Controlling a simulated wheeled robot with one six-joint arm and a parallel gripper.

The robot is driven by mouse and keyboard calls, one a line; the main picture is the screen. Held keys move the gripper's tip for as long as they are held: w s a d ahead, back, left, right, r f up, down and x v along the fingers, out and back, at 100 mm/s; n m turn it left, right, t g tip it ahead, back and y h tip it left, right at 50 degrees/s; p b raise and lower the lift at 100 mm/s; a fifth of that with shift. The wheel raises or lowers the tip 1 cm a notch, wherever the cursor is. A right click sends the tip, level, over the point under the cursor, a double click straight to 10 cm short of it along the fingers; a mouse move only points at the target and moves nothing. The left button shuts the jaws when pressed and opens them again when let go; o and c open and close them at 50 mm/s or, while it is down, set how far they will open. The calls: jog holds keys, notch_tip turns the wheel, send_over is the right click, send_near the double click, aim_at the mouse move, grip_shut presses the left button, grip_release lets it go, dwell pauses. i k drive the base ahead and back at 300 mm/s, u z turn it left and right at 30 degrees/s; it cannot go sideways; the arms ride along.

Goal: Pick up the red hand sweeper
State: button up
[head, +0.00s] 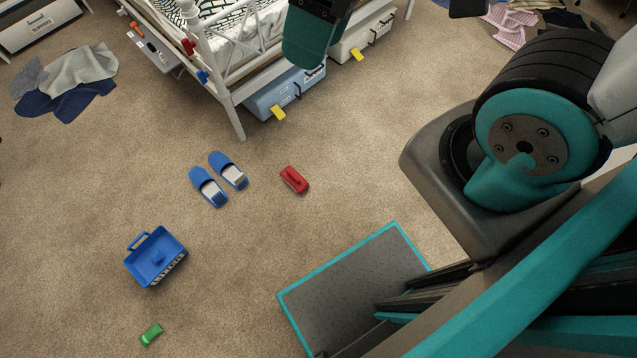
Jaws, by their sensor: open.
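The red hand sweeper (294,180) lies on the beige carpet near the middle of the head view. It is a small red block with a raised handle along its top, tilted down to the right. Nothing touches it, and bare carpet surrounds it. My gripper does not show in the head view; only parts of my arm and body show, at the top and on the right.
Blue slippers (208,187) lie just left of the sweeper. A blue basket (157,257) and a green object (151,334) lie lower left. A white-framed bed (232,108) with storage boxes (285,94) stands behind. Clothes (66,80) lie upper left.

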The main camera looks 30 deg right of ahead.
aim_at(291, 177)
jog(key=z, duration=0.05)
jog(key=k, duration=0.2)
jog(key=u, duration=0.2)
jog(key=i, duration=0.75)
jog(key=u, duration=0.75)
